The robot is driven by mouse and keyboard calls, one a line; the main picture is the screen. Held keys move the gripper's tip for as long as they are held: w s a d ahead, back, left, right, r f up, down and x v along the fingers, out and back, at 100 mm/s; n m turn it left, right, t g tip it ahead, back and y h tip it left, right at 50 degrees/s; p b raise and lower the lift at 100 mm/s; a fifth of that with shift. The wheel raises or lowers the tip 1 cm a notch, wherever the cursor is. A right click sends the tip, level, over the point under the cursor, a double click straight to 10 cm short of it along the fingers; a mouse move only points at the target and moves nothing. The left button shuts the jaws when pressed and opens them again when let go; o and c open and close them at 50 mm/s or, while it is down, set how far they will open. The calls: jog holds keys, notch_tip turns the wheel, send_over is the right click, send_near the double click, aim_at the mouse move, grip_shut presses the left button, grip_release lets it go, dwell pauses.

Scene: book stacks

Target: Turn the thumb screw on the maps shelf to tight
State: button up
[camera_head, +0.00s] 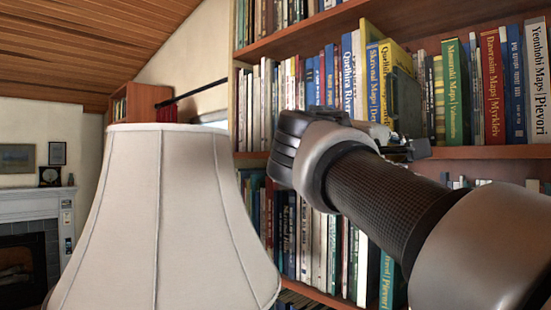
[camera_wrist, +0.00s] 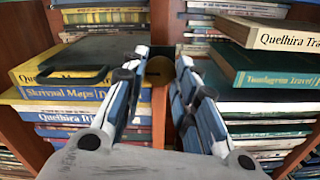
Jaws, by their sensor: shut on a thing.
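The thumb screw (camera_wrist: 159,68) is a round, brass-coloured knob on the shelf edge. In the wrist view it shows between the far ends of my gripper's fingers. My gripper (camera_wrist: 160,76) is shut on it, with one finger on either side. The maps shelf (camera_head: 490,152) is a brown wooden board with map books standing on it; in the wrist view it runs upright behind the fingers. In the head view my gripper (camera_head: 408,149) is at this shelf's front edge, partly behind my wrist. The screw is hidden there, and I cannot read its setting.
Yellow map books (camera_head: 376,85) and a green map book (camera_head: 455,92) stand close above my gripper. More books (camera_head: 320,245) fill the shelf below. A large pale lampshade (camera_head: 165,215) stands at the left front, with a fireplace (camera_head: 25,250) far behind it.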

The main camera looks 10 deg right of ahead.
dwell(0.3)
jog(key=o, duration=1)
jog(key=shift+o, duration=0.2)
jog(key=shift+a, duration=0.1)
jog(key=v, duration=1.2)
